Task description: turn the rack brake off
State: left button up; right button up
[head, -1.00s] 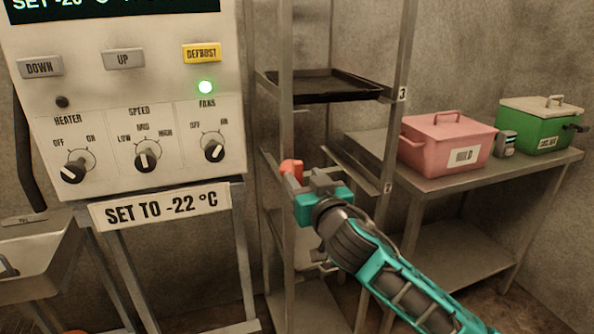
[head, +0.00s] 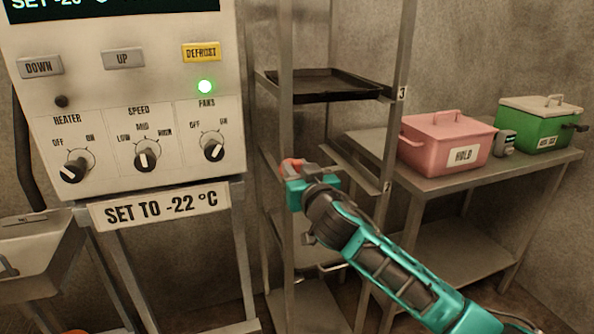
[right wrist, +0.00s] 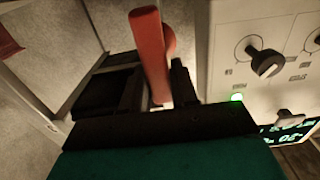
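The red rack brake lever (head: 291,165) is on the post of the metal rack, mostly hidden by my right gripper (head: 303,178). In the right wrist view the red lever (right wrist: 152,50) runs between the two dark fingers of my right gripper (right wrist: 158,88). One finger is on each side of it, with very little space visible; whether they press on it I cannot tell. Which setting the brake is in cannot be read. My left gripper is in no view.
The rack (head: 287,120) holds a dark tray (head: 328,84). A control panel (head: 130,150) with knobs and a lit green lamp stands left. A pink box (head: 445,143) and a green box (head: 540,130) are on the steel table (head: 470,185) at right.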

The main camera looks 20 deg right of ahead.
grip_shut()
jog(key=shift+a+n, duration=0.1)
jog(key=shift+n, duration=0.2)
jog(key=shift+a+n+p, duration=0.15)
jog(key=shift+n+p, duration=0.45)
jog(key=shift+n, duration=0.3)
jog(key=shift+a+f+n+p, duration=0.3)
jog(key=shift+n+p, duration=0.4)
jog(key=shift+n, duration=1.55)
jog(key=shift+a+f+n+p, duration=0.3)
jog(key=shift+n+p, duration=0.4)
jog(key=shift+n, duration=1.5)
jog(key=shift+a+f+n+p, duration=0.3)
jog(key=shift+n+p, duration=0.4)
jog(key=shift+n, duration=1.55)
